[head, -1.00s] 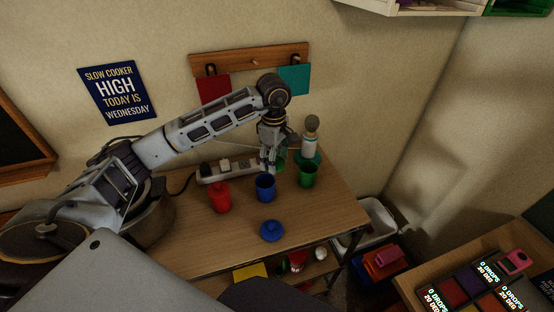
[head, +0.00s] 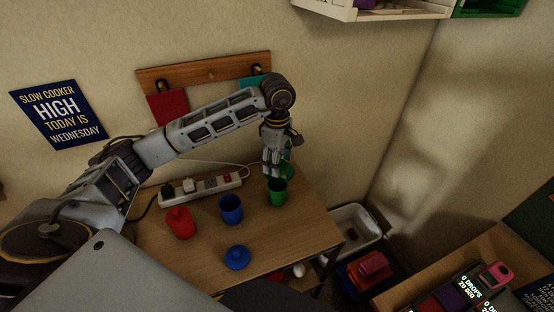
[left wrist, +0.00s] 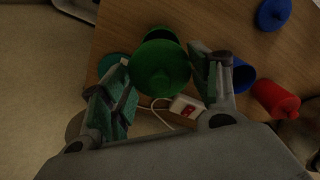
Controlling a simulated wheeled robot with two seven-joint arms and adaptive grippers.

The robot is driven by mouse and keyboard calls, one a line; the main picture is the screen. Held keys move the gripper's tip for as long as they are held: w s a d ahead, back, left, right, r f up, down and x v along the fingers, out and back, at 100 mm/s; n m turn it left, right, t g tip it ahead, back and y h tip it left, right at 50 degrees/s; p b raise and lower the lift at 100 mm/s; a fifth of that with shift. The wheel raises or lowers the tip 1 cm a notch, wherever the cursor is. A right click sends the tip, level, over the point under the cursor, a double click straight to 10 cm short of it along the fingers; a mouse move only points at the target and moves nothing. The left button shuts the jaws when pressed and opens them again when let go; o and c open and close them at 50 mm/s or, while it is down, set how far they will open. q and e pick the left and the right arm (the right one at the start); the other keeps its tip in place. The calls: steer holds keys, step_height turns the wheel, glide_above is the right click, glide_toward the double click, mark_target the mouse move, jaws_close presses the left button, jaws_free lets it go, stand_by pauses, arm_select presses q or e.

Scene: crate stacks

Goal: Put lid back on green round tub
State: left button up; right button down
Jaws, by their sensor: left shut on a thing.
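My left gripper (head: 272,172) is shut on the green round lid (left wrist: 160,68), which sits between its fingers in the left wrist view. In the head view the lid (head: 287,170) shows partly behind the fingers. The green tub (head: 278,194) stands upright and open on the table, just below the gripper and lid. In the left wrist view the lid covers most of the tub (left wrist: 161,33), and only part of its rim shows. The lid appears above and behind the tub, apart from it; the exact gap is unclear. My right gripper is not in view.
A blue open tub (head: 231,210) and a red lidded tub (head: 179,224) stand left of the green tub. A blue lid (head: 237,259) lies in front. A power strip (head: 203,187) with a cable lies behind. The table's right edge is close to the green tub.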

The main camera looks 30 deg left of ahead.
arm_select(q)
steer(key=shift+d, duration=0.15)
steer(key=shift+s+r+n, duration=0.1)
steer(key=shift+s+n, duration=0.05)
steer(key=shift+n, duration=0.15)
stand_by(0.5)
steer(key=shift+f+b, duration=0.9)
steer(key=shift+f, duration=1.25)
steer(key=shift+f+b, duration=0.95)
steer(key=shift+f, duration=0.15)
steer(key=shift+b, duration=0.5)
